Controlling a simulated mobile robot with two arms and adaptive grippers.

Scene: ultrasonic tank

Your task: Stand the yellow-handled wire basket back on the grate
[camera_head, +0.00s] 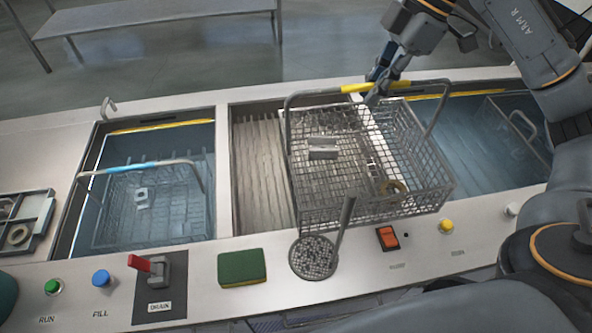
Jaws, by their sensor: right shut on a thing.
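The yellow-handled wire basket (430,160) hangs in the middle of the view, with small metal parts and a brass-coloured ring (393,187) inside. My right gripper (374,92) is shut on the basket's yellow handle (356,87). The basket looks raised, covering the right part of the grate and the divider beside it. The slatted grate (262,175) fills the middle bay; its left part is bare. My left gripper is not in view.
A blue-handled basket (150,205) sits in the left tank. The right tank (485,130) holds another basket-like frame. A skimmer (314,257), a green sponge (242,267), the drain lever (148,268) and buttons are on the front ledge. A parts tray (47,215) is at left.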

